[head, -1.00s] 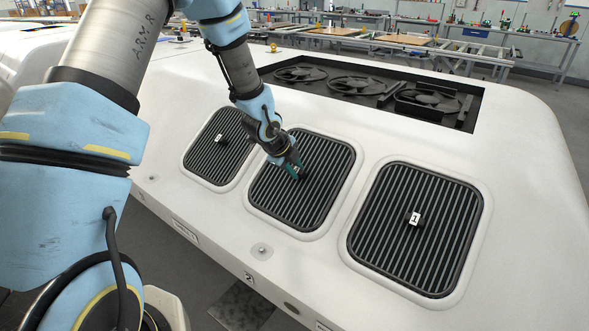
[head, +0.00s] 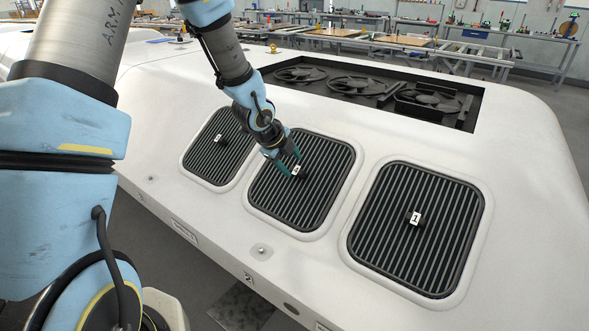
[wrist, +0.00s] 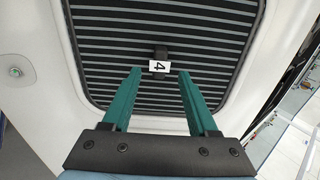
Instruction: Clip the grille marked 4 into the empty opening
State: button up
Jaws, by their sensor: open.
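The grille marked 4 (head: 310,195) is a dark slatted panel with rounded corners. It sits in the middle framed opening of the white shell and looks level with its frame; I cannot tell whether every edge is clipped. Its small black knob (wrist: 161,52) and white tag (wrist: 159,67) show in the wrist view. My gripper (head: 291,166) is open, with its teal fingers above the grille. In the wrist view the fingertips (wrist: 159,73) stand apart on either side below the tag, holding nothing. The grille's lower edge is partly hidden by the gripper.
A grille marked 1 (head: 398,250) fills the right opening. Another grille (head: 212,160), its tag too small to read, fills the left one. Behind them is a dark recess with several fans (head: 365,88). White shell (head: 335,270) surrounds the openings. Workbenches stand far back.

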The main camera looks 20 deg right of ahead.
jog(key=v, duration=0.6)
jog(key=shift+a+r+p, duration=0.15)
jog(key=shift+r+p, duration=0.2)
jog(key=shift+a, duration=0.1)
jog(key=a+r+n+y, duration=0.1)
jog(key=a+n+y, duration=0.1)
jog(key=a+n, duration=0.65)
jog(key=a+r+n+y, duration=0.2)
jog(key=a+n, duration=0.4)
jog(key=a, duration=0.6)
jog(key=s+a+r+n+g+y, duration=0.1)
jog(key=s+a+n, duration=0.7)
jog(key=a+n, duration=0.3)
jog(key=n, duration=0.3)
jog(key=shift+s+a+r+g+y, duration=0.25)
jog(key=shift+s+a+g+y, duration=0.05)
jog(key=shift+s+a, duration=0.05)
jog(key=shift+n, duration=0.25)
